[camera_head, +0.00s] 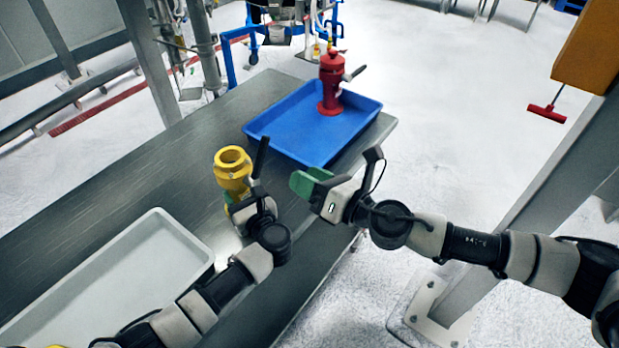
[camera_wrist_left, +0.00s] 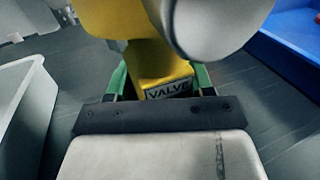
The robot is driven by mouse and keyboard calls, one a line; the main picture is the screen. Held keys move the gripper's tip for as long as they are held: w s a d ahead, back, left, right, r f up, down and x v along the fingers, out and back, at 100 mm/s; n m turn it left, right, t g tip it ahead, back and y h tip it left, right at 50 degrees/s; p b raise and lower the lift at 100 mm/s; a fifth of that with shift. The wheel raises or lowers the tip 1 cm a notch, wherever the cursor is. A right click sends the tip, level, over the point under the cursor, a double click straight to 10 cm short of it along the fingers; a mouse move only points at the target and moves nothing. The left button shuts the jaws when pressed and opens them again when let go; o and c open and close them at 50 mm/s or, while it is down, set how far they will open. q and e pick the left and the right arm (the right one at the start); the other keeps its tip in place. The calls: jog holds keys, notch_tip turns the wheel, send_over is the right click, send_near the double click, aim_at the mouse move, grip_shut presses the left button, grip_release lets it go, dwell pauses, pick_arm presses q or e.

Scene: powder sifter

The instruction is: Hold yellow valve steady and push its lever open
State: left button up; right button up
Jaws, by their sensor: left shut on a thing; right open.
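The yellow valve (camera_head: 232,167) stands upright on the steel table, left of the blue tray. Its dark lever (camera_head: 261,157) sticks up on its right side. My left gripper (camera_head: 232,200) is shut on the lower body of the valve. In the left wrist view, the green fingers lie on both sides of the yellow valve (camera_wrist_left: 165,75), around its "VALVE" label. A grey rounded part crosses the top of that view. My right gripper (camera_head: 308,184) has green fingers, is open and empty, and is to the right of the lever, apart from it.
A blue tray (camera_head: 345,132) holds a red valve (camera_head: 331,85) at the table's far end. A pale empty-looking tray (camera_head: 110,275) lies at the near left. A metal post (camera_head: 520,215) stands at right.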

pick_arm(q)
jog(key=o, duration=1.5)
